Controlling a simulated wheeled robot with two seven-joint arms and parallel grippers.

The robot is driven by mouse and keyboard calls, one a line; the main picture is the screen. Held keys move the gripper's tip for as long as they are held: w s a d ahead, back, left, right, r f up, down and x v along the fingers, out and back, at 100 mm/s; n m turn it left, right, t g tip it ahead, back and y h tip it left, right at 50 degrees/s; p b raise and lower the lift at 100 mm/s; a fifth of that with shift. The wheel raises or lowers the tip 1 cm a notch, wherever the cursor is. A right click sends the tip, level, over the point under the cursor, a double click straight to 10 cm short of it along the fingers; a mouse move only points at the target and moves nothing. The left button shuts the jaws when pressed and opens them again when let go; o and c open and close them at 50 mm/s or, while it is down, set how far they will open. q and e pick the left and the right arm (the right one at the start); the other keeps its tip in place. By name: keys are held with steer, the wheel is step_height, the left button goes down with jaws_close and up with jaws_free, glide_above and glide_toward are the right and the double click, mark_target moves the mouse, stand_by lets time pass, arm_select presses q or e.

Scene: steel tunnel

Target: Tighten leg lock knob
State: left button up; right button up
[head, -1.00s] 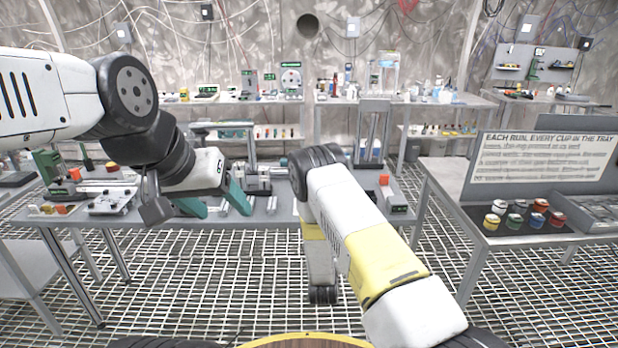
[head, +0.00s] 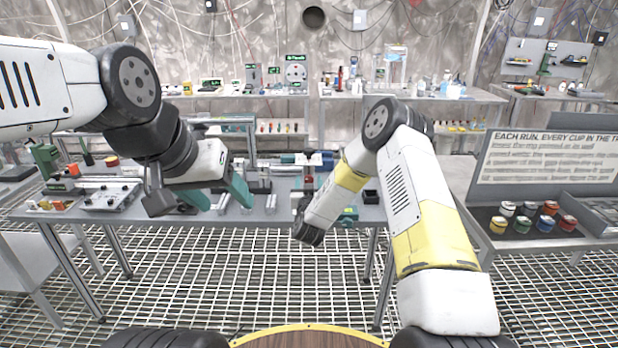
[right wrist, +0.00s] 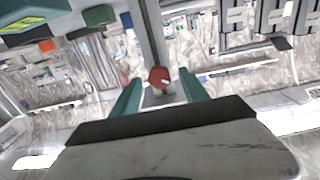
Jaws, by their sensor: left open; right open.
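A red knob (right wrist: 158,77) sits on a grey metal post (right wrist: 152,35) in the right wrist view. My right gripper (right wrist: 158,90) is open, with its teal fingers apart on either side of the knob in that picture. I cannot tell how far the knob is from the fingertips or whether they touch it. In the head view a small red part (head: 308,183) shows on the bench beside my right forearm; my right fingers cannot be made out there. My left gripper (head: 222,200) is open and empty, in front of the workbench (head: 262,212) at left.
A grey tooling plate (head: 110,196) and small parts lie on the bench's left side. A side table at right holds several coloured cups (head: 523,225) before a sign (head: 550,157). A back bench (head: 425,98) carries equipment. Grated floor (head: 250,280) is open in front.

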steer(key=shift+w, duration=0.35)
jaws_close()
